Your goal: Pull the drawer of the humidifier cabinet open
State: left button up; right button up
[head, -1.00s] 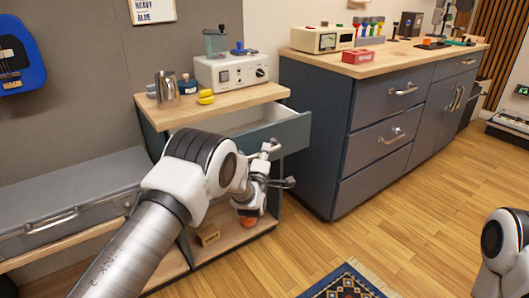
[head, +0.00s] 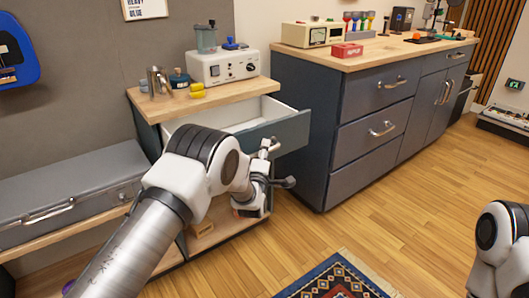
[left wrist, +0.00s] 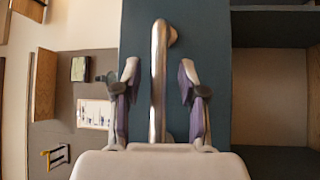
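The humidifier cabinet (head: 148,105) has a light wooden top. Its drawer (head: 292,131) has a dark blue-grey front and stands out from the cabinet, with part of its white inside showing. My left gripper (head: 272,165) is at the drawer front, and its arm hides part of the cabinet. In the left wrist view, the metal bar handle (left wrist: 158,85) on the drawer front (left wrist: 215,75) runs between the two fingers of the left gripper (left wrist: 158,100). The fingers are apart, with a gap on each side of the bar. My right gripper is out of view; only part of that arm shows.
A white box with knobs (head: 222,67), a metal jug (head: 158,82) and yellow pieces (head: 197,90) stand on the cabinet top. A larger drawer cabinet (head: 340,130) stands close on the right. A rug (head: 335,280) lies on the otherwise clear wooden floor.

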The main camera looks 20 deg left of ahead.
pick_arm(q)
jog(key=shift+s, duration=0.1)
jog(key=s+d+f, duration=0.1)
jog(key=s, duration=1)
jog(key=shift+s+d+f, duration=0.15)
jog(key=shift+s+f, duration=0.2)
